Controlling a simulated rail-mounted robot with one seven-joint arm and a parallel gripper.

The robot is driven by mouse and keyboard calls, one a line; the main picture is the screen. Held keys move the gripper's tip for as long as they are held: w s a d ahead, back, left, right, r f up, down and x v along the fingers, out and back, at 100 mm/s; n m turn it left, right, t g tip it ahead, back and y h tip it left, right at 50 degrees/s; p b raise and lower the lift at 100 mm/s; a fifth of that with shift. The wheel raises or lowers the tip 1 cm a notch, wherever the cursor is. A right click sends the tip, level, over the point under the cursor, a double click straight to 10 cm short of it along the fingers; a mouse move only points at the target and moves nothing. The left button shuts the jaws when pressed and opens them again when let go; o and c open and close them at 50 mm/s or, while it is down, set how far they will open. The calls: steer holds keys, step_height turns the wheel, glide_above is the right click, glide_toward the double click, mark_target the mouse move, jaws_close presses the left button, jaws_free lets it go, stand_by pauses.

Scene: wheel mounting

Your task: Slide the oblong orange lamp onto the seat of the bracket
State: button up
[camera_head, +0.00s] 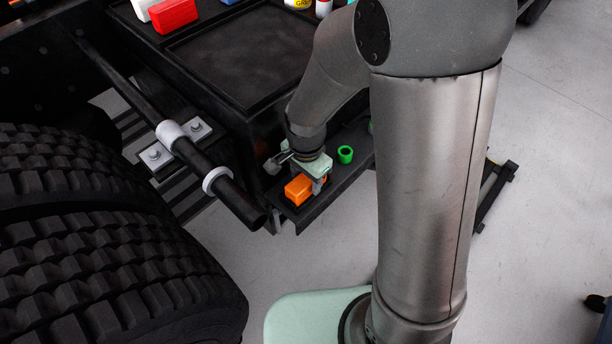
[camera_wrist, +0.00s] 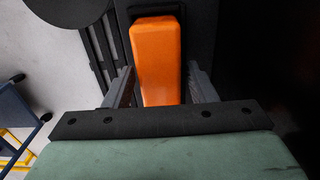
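The oblong orange lamp (camera_head: 298,189) sits near the left end of a dark shelf (camera_head: 322,205) in the head view. In the wrist view the lamp (camera_wrist: 157,60) lies lengthwise, in the upper middle. My gripper (camera_head: 314,182) is close above and beside the lamp, pointing down. In the wrist view my gripper (camera_wrist: 161,70) is open, with one finger at each long side of the lamp. The left finger looks very near the lamp, and a narrow gap shows at the right. I cannot tell whether either touches. The bracket's seat cannot be told apart from the dark shelf.
A green ring (camera_head: 345,155) stands on the shelf, right of my gripper. A dark pipe with white collars (camera_head: 217,180) and large tyres (camera_head: 100,250) are at the left. A black tray (camera_head: 240,60) and a red box (camera_head: 173,15) are behind.

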steer(key=shift+o, duration=0.6)
step_height(320, 180, up, 17)
steer(key=p, duration=0.1)
steer(key=shift+r+p, duration=0.2)
steer(key=shift+p, duration=0.2)
